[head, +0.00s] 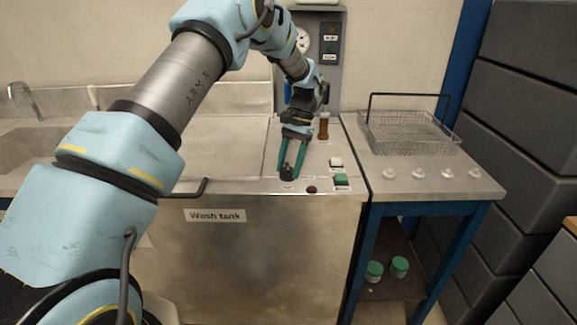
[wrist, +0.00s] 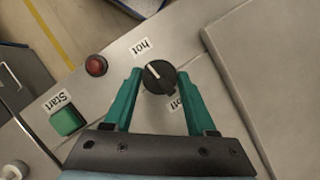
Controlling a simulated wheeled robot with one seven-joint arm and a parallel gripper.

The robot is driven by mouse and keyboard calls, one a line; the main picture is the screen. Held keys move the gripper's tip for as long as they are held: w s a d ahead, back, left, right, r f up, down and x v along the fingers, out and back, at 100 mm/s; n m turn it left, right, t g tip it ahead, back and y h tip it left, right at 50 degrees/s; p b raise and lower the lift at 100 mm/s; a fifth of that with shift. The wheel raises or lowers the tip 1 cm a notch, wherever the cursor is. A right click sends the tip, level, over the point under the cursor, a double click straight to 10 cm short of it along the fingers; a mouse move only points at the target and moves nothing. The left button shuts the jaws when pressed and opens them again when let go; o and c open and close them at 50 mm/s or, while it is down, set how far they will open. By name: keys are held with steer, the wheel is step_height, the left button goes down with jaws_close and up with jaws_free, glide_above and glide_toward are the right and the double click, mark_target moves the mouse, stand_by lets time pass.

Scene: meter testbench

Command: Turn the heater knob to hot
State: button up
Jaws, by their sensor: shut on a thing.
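The heater knob (wrist: 158,76) is a round black dial with a pale pointer line, on the steel top of the wash tank (head: 215,165). In the wrist view it sits between a "hot" label (wrist: 141,46) and an "off" label (wrist: 176,104). The pointer line seems to lie towards the upper left of the dial; its exact aim is hard to tell. My gripper (wrist: 158,82) has a green finger on each side of the knob and is shut on it. In the head view my gripper (head: 290,172) points down at the tank's front edge, largely hiding the knob.
A red light or button (wrist: 96,65) and a green Start button (wrist: 67,121) are near the knob. A white button (head: 336,162) and a brown bottle-like item (head: 323,126) stand behind. A wire basket (head: 410,132) rests on the right-hand bench. A black handle (head: 190,190) is left.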

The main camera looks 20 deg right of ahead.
steer(key=shift+f+m, duration=0.1)
steer(key=shift+m, duration=0.6)
steer(key=shift+t+y, duration=0.3)
steer(key=o, duration=1.4)
steer(key=b+v, duration=0.2)
steer(key=v, duration=0.9)
steer(key=shift+a+b, duration=0.1)
steer(key=shift+b, duration=0.25)
